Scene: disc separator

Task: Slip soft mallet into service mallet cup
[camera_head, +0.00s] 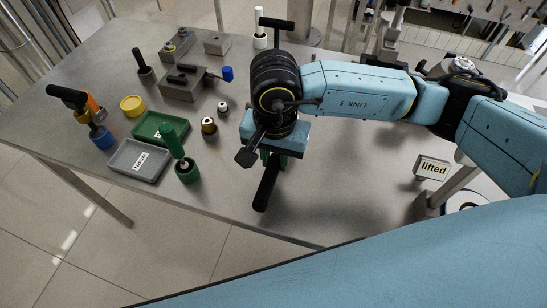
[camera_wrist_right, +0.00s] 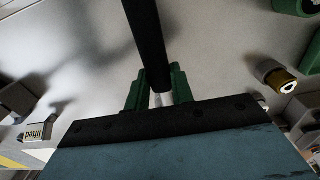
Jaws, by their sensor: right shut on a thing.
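My right gripper (camera_head: 273,158) points down over the front middle of the table. Its green fingers are shut on a black-handled tool (camera_head: 265,188), whose black bar slants below the fingers. In the right wrist view the black bar (camera_wrist_right: 148,45) runs to a pale part between the green fingers (camera_wrist_right: 158,97). The tool's head is hidden, so I cannot tell for sure that it is the soft mallet. Tools stand in a blue cup (camera_head: 102,138), a green cup (camera_head: 187,173) and a dark cup (camera_head: 146,75); I cannot tell which is the service mallet cup. My left gripper is not in view.
A grey tray (camera_head: 122,172) and a green tray (camera_head: 148,124) lie at the left front. A yellow round part (camera_head: 132,105), grey blocks (camera_head: 184,88) and small brass-coloured parts (camera_head: 209,127) stand nearby. A white upright piece (camera_head: 260,41) stands behind my wrist.

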